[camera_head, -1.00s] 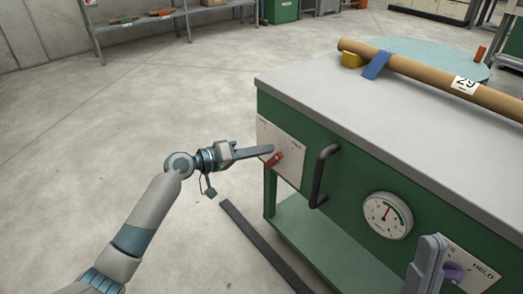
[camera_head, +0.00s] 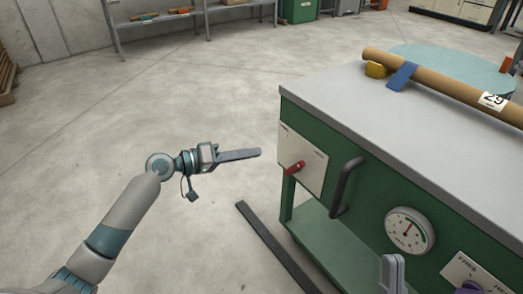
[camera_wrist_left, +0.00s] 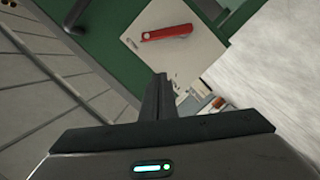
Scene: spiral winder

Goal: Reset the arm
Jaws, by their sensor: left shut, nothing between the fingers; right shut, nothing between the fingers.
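My left arm reaches in from the left in the head view. Its gripper (camera_head: 258,153) is shut and empty, held in the air to the left of the green machine (camera_head: 362,210). A gap separates its tips from the red lever (camera_head: 294,168) on the white panel (camera_head: 313,160). In the left wrist view the shut fingers (camera_wrist_left: 160,78) point toward the panel, below the red lever (camera_wrist_left: 167,33). My right gripper (camera_head: 393,262) shows at the bottom edge, shut, in front of the machine; its arm is out of frame.
A black handle (camera_head: 345,185) and a round gauge (camera_head: 410,230) stick out from the machine's front. A cardboard tube (camera_head: 450,88) lies on the grey top with a blue piece (camera_head: 402,76). The floor at left is clear.

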